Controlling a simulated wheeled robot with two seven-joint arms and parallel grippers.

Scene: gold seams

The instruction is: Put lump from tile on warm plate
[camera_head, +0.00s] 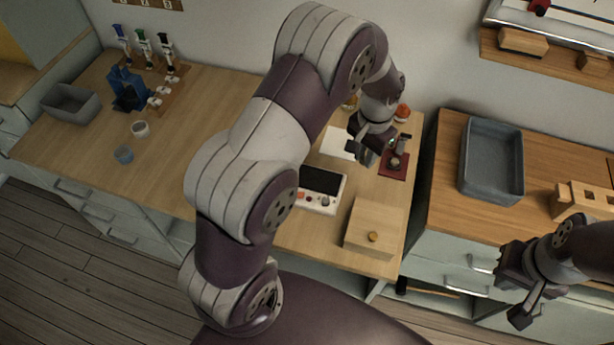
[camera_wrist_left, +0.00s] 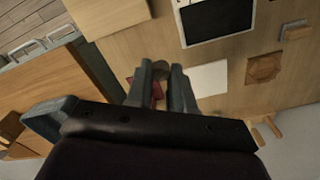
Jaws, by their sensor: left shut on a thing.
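My left gripper (camera_head: 384,154) reaches down at the far right end of the light wooden table, over a dark red tile (camera_head: 388,174). It is shut on a small greyish lump (camera_head: 395,162), whose shape is mostly hidden by the fingers. In the left wrist view the two fingers (camera_wrist_left: 162,72) stand close together, with part of the red tile (camera_wrist_left: 156,92) behind them. The warm plate (camera_head: 322,180), a white device with a dark top and a knob, stands left of the tile. My right gripper (camera_head: 517,288) is open and empty at the lower right.
A white sheet (camera_head: 339,142) lies behind the warm plate. A wooden box (camera_head: 376,224) with a knob stands at the front right. A grey bin (camera_head: 491,158) is on the right counter.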

